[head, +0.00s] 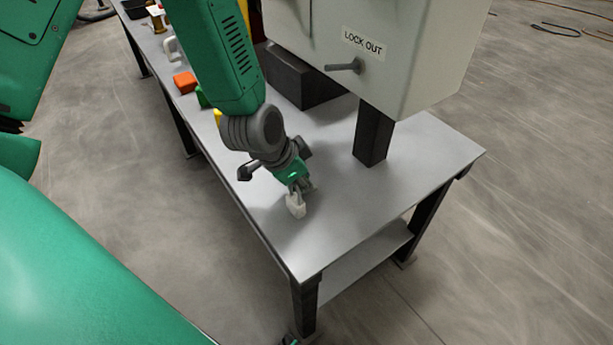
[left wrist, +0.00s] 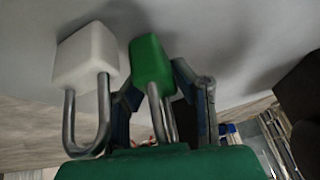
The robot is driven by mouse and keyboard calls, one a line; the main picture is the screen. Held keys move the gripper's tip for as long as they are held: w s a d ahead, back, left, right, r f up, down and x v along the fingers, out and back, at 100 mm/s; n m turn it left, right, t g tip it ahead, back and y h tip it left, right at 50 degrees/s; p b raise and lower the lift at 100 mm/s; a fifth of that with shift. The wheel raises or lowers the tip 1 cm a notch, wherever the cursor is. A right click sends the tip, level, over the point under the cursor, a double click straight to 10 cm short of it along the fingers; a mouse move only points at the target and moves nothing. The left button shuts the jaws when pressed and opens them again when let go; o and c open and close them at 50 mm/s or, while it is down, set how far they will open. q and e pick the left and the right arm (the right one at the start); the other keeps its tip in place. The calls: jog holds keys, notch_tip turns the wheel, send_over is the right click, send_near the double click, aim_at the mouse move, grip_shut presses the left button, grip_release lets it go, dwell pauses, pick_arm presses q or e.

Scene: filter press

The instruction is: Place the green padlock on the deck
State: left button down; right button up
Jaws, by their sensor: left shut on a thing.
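In the left wrist view the green padlock (left wrist: 152,66) is between the fingers of my left gripper (left wrist: 165,105), which are shut on it near its shackle. Its body points toward the grey surface of the deck (left wrist: 225,40). A white padlock (left wrist: 86,57) is just left of it, its shackle outside the left finger. In the head view my left gripper (head: 297,186) is low over the near part of the deck (head: 345,215), with the white padlock (head: 296,207) at its tip. The green padlock is not clearly visible there. I cannot tell whether either padlock touches the deck. My right gripper is out of view.
A grey box labelled LOCK OUT (head: 400,60) stands on a dark post (head: 373,135) to the right. A dark block (head: 300,82) is behind the arm. Red (head: 184,82), green (head: 203,98) and yellow (head: 218,115) items lie along the left edge. The front right deck is clear.

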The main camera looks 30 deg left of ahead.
pick_arm(q)
jog(key=shift+a, duration=0.15)
jog(key=c, duration=1.3)
grip_release()
jog(key=shift+a+f, duration=0.1)
jog(key=shift+a, duration=0.1)
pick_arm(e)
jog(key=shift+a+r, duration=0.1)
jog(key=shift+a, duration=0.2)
pick_arm(q)
jog(key=shift+d, duration=0.2)
jog(key=shift+r, duration=0.45)
jog(key=p+v, duration=0.5)
jog(key=v, duration=0.7)
jog(key=shift+r, duration=0.2)
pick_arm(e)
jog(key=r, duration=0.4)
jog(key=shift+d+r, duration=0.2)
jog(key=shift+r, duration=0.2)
